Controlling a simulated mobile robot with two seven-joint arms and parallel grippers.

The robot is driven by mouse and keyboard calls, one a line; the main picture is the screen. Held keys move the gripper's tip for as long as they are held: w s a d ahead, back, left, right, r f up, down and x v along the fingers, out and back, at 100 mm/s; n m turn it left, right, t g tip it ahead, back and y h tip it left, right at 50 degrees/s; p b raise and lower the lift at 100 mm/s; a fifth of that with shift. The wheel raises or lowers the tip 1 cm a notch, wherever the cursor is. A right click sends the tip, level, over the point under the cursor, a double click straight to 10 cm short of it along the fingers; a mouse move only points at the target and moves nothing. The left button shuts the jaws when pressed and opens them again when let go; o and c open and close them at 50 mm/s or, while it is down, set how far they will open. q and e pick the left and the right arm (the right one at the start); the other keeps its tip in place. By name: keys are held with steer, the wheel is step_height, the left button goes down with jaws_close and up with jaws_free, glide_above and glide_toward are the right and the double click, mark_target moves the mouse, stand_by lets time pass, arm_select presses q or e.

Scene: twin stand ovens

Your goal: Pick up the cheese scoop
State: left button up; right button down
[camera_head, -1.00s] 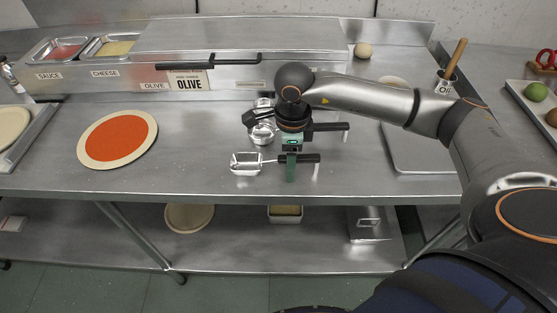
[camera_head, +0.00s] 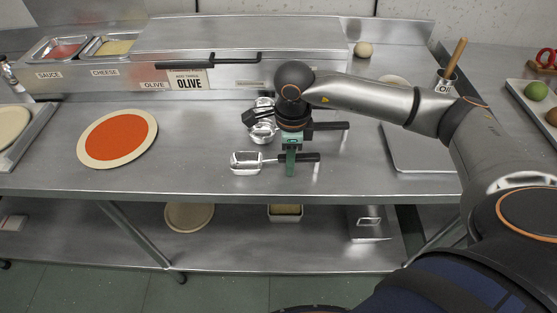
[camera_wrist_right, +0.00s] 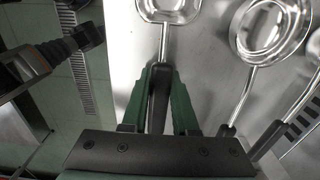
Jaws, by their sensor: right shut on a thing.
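The cheese scoop (camera_head: 247,162) has a shiny, roughly rectangular metal head and a straight dark handle. It lies crosswise near the counter's front edge, head to the left. My right gripper (camera_head: 290,165) points down with its green fingers shut on the handle. In the right wrist view the dark handle sits between the green fingers (camera_wrist_right: 158,95), and the metal head (camera_wrist_right: 170,10) is partly cut off at the top. I cannot tell whether the scoop is clear of the counter. My left gripper is not in view.
A round metal ladle (camera_head: 262,132) lies just behind the scoop, partly hidden by my gripper; it also shows in the right wrist view (camera_wrist_right: 270,30). A sauced pizza base (camera_head: 117,138) lies to the left, a grey tray (camera_head: 420,158) to the right. Counter between base and scoop is clear.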

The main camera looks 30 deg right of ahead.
steer(key=shift+r, duration=0.15)
steer(key=shift+r, duration=0.2)
step_height(320, 180, up, 2)
steer(key=shift+b, duration=0.35)
steer(key=s+a+r, duration=0.7)
steer(key=s+r, duration=0.3)
steer(key=s, duration=0.2)
steer(key=shift+a+r+b, duration=0.2)
steer(key=shift+a+b, duration=0.1)
steer(key=shift+b, duration=0.05)
steer(key=shift+w+f, duration=0.1)
